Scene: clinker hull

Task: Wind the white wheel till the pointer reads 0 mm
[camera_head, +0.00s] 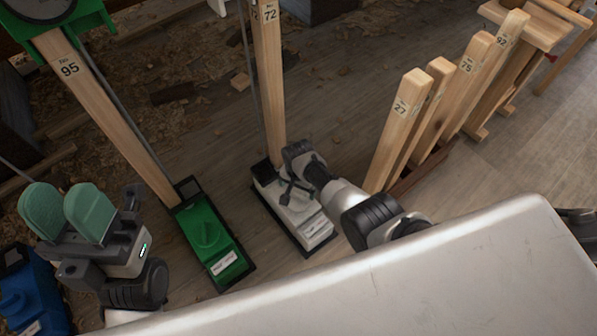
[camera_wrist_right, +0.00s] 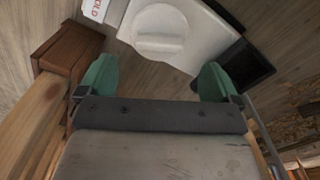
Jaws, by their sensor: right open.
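The white wheel (camera_wrist_right: 160,32) is a round knob with a raised grip bar, on a white base unit. In the right wrist view it lies ahead of my right gripper (camera_wrist_right: 157,80), whose green fingers are apart and empty, one towards each side, not touching the wheel. In the head view the white base (camera_head: 311,224) stands at the foot of the wooden post marked 72 (camera_head: 269,80); my right arm covers the wheel. My left gripper (camera_head: 66,213) is at the left with its green pads apart and empty. No pointer or mm scale is readable.
A green base (camera_head: 226,264) with its post marked 95 (camera_head: 108,120) stands left of the white one, and a blue base (camera_head: 35,292) further left. Several numbered wooden posts (camera_head: 398,125) stand close on the right. Wood chips litter the floor behind.

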